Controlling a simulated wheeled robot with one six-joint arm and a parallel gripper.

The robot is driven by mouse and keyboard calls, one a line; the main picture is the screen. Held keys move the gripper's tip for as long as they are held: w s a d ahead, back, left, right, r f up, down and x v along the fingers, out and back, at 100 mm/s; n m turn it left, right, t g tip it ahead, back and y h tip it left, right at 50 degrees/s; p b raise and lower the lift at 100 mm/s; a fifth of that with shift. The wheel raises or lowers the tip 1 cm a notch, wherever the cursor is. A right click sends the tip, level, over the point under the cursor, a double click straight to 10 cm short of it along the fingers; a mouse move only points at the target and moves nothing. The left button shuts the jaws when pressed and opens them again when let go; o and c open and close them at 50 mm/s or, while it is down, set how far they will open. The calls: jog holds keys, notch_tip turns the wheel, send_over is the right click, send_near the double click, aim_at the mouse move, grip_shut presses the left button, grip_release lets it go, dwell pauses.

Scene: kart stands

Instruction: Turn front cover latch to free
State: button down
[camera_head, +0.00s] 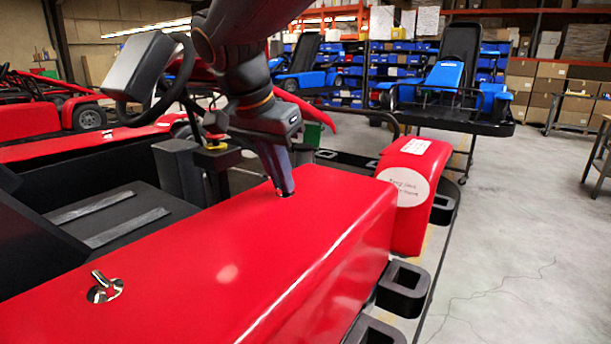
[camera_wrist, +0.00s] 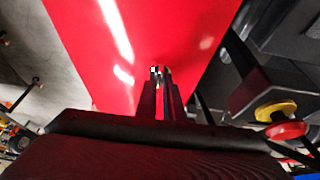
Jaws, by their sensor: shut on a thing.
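The front cover is a long glossy red panel (camera_head: 235,255) that runs across the kart in the head view. A silver latch (camera_head: 104,288) with a raised wing handle sits at its near left end. My gripper (camera_head: 285,193) points down onto the far end of the cover. In the wrist view my gripper (camera_wrist: 160,75) has its two fingers closed around a small metal latch (camera_wrist: 158,70) on the red surface. The fingers hide most of that latch, so its angle cannot be told.
A red side box (camera_head: 425,180) with a white round label stands right of the cover. Black brackets (camera_head: 403,285) line the kart's right edge. A yellow and red button (camera_head: 215,143) and a steering wheel (camera_head: 150,75) stand behind.

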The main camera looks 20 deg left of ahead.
jog(key=shift+n, duration=0.3)
jog(key=n+y, duration=0.1)
jog(key=n, duration=0.3)
jog(key=shift+d+y+p, duration=0.3)
jog(key=shift+y, duration=0.1)
jog(key=n+y, duration=0.1)
jog(key=n, duration=0.1)
jog(key=n+y+p, duration=0.1)
jog(key=n, duration=0.2)
jog(key=shift+w+d+n, duration=0.15)
jog(key=shift+d+n, duration=0.05)
jog(key=shift+n, duration=0.1)
jog(key=n, duration=0.1)
jog(key=n+g+y, duration=0.1)
jog(key=n, duration=0.1)
jog(key=shift+w+d+n, duration=0.1)
jog(key=shift+w+n, duration=0.05)
jog(key=shift+n, duration=0.15)
jog(key=shift+w+n+g+y+b, duration=0.15)
jog(key=shift+n+g+b, duration=0.35)
jog(key=shift+n, duration=0.5)
jog(key=shift+s+n+g+y+b, duration=0.1)
jog(key=shift+n+g+y+b, duration=0.3)
jog(key=shift+n, duration=0.6)
jog(key=shift+h+b, duration=0.25)
jog(key=shift+b, duration=0.05)
jog(key=c, duration=1.9)
grip_release()
jog(key=shift+o, duration=0.2)
